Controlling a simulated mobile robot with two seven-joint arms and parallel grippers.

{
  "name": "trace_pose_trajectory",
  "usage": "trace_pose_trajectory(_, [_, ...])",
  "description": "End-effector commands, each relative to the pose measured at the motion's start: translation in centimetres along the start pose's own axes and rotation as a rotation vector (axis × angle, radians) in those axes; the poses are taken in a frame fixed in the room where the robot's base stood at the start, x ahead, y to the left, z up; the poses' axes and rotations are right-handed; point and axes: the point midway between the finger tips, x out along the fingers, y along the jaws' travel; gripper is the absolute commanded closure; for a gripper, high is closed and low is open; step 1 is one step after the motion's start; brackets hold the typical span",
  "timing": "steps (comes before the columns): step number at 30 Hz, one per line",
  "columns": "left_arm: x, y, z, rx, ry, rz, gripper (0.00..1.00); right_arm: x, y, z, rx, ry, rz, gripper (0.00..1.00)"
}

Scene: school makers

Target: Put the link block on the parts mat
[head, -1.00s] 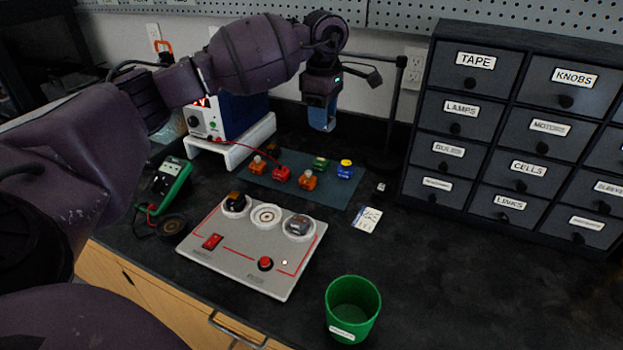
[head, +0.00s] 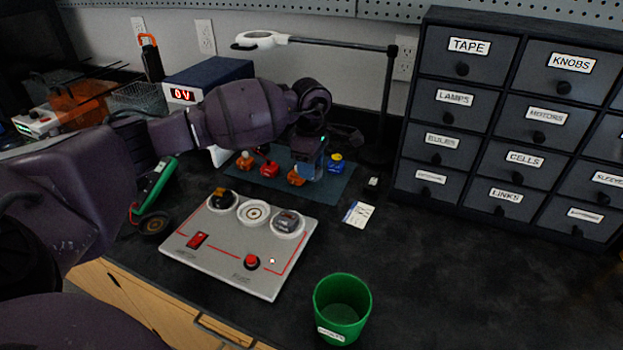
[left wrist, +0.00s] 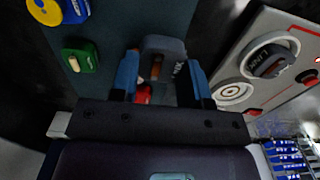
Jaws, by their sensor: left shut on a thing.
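My left gripper (head: 311,170) is over the right part of the dark teal parts mat (head: 326,193). In the left wrist view its blue fingers (left wrist: 160,80) are shut on a grey link block (left wrist: 165,46) with partly visible white lettering. The parts mat (left wrist: 125,22) lies below. In the head view the held block is hidden by the gripper, and I cannot tell whether it touches the mat. A similar grey block marked LINK (left wrist: 270,62) sits in the right socket of the circuit board. My right gripper is not in view.
The mat bears orange (head: 245,161), red (head: 268,169) and blue (head: 336,163) blocks, plus a green one (left wrist: 80,57). The grey circuit board (head: 225,262) lies in front. A green cup (head: 342,310), white card (head: 358,214), lamp pole (head: 385,100) and drawer cabinet (head: 480,150) stand nearby.

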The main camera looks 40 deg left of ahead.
Motion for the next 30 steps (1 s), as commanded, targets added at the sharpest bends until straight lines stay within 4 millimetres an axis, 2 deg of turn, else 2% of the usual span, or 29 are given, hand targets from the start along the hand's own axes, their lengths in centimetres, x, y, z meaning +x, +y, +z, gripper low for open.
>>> trace_pose_trajectory(1, [1.4, -0.1, 0.0, 0.0, 0.001, -0.008, 0.8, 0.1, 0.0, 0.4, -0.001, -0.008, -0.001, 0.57])
trace_pose_trajectory(6, [4.0, -0.1, 0.0, 0.0, 0.002, -0.008, 0.8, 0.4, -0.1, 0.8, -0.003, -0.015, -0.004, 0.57])
trace_pose_trajectory(13, [4.1, -0.1, 0.0, 0.0, 0.001, -0.002, 0.8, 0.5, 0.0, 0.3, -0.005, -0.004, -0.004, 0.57])
trace_pose_trajectory(20, [4.5, -0.1, 0.0, 0.0, 0.002, -0.004, 0.8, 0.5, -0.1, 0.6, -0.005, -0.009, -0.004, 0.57])
trace_pose_trajectory(21, [4.5, -0.1, 0.0, 0.0, 0.001, -0.003, 0.55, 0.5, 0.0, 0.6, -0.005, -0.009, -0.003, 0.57])
trace_pose_trajectory(24, [4.5, -0.1, 0.0, 0.0, 0.001, -0.003, 0.39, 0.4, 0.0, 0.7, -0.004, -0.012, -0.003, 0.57])
trace_pose_trajectory(26, [4.5, -0.1, 0.0, 0.0, 0.001, -0.003, 0.32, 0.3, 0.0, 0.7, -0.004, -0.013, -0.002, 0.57])
trace_pose_trajectory(30, [4.5, -0.1, 0.0, 0.0, 0.001, -0.003, 0.32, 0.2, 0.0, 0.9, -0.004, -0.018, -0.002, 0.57])
